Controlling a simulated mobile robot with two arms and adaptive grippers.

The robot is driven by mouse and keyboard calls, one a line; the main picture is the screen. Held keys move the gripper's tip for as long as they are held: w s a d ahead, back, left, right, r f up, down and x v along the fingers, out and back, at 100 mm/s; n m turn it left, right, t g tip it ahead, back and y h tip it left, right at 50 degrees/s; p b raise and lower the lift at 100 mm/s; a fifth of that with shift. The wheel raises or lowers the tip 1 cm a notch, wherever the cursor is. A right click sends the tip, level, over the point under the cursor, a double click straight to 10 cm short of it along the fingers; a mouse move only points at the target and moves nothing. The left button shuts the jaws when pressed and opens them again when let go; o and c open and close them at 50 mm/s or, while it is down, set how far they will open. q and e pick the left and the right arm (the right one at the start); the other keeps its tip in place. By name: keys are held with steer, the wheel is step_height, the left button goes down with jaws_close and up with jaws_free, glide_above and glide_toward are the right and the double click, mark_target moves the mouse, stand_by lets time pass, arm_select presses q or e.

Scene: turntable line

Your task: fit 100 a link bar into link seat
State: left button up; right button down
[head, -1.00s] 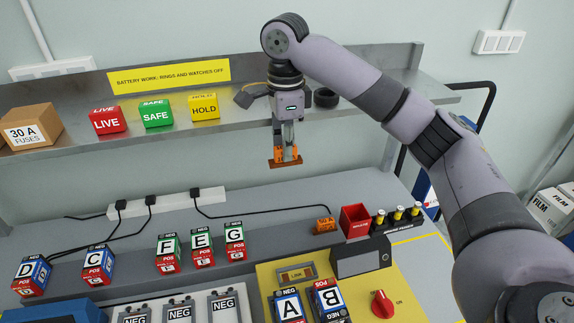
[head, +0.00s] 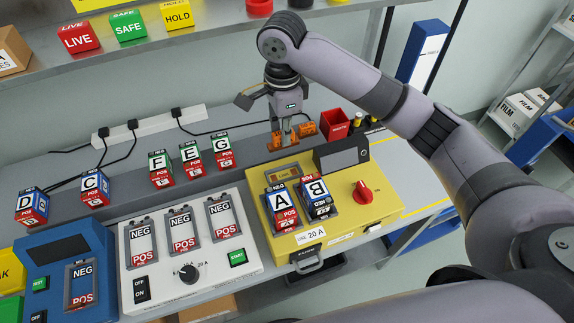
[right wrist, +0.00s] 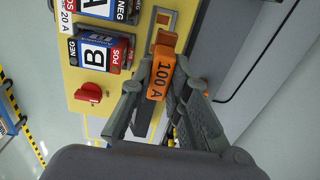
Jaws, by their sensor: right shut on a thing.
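In the head view the held bar (head: 275,145) is just behind the link seat (head: 284,172), a framed slot at the back of the yellow box (head: 365,205). In the right wrist view the bar's far end overlaps the seat's frame (right wrist: 167,14); I cannot tell whether they touch. Part of the seat is hidden behind the bar and fingers. My left gripper is not in view.
Batteries A (head: 282,205) and B (head: 317,197) sit on the yellow box, beside a red knob (head: 363,192). A dark grey block (head: 341,155) stands right of the seat. Another orange piece (head: 305,129) and a red bin (head: 335,124) are behind.

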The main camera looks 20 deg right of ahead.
steer(key=shift+s+f+p, duration=0.1)
steer(key=shift+f+p, duration=0.55)
steer(key=shift+f, duration=5.3)
steer(key=c, duration=1.5)
jaws_free()
steer(key=shift+f, duration=0.1)
steer(key=shift+c, duration=0.2)
steer(key=shift+r, duration=0.2)
step_height(320, 180, up, 12)
steer(key=shift+f+b, duration=0.1)
steer(key=shift+b, duration=0.9)
steer(key=shift+s, duration=0.1)
